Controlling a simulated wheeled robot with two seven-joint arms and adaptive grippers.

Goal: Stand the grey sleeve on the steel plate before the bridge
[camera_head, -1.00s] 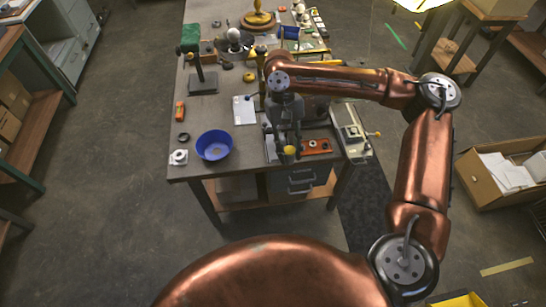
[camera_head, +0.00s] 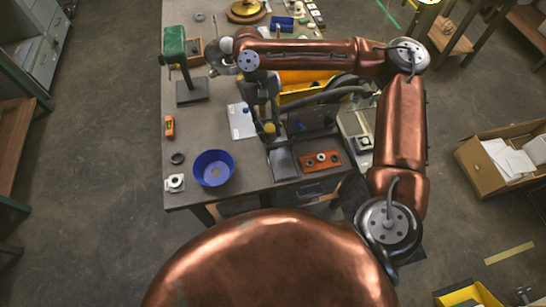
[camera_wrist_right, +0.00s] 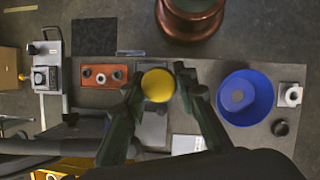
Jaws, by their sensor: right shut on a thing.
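My right gripper (camera_head: 268,130) is over the table, its fingers closed on a yellow round-ended thing (camera_wrist_right: 158,85). Its yellow end also shows in the head view (camera_head: 269,128); the rest of it is hidden. The grey steel plate (camera_head: 284,164) lies near the table's front edge, to the right of and nearer than the gripper. A dark block (camera_head: 310,119), possibly the bridge, stands behind it. My left gripper is not in view.
An orange plate (camera_head: 320,160) with round parts lies right of the steel plate. A white sheet (camera_head: 241,121) lies left of the gripper. A dark ring (camera_head: 177,158) and a white block (camera_head: 175,183) are left of the bowl. A green-topped stand (camera_head: 190,91) rises behind.

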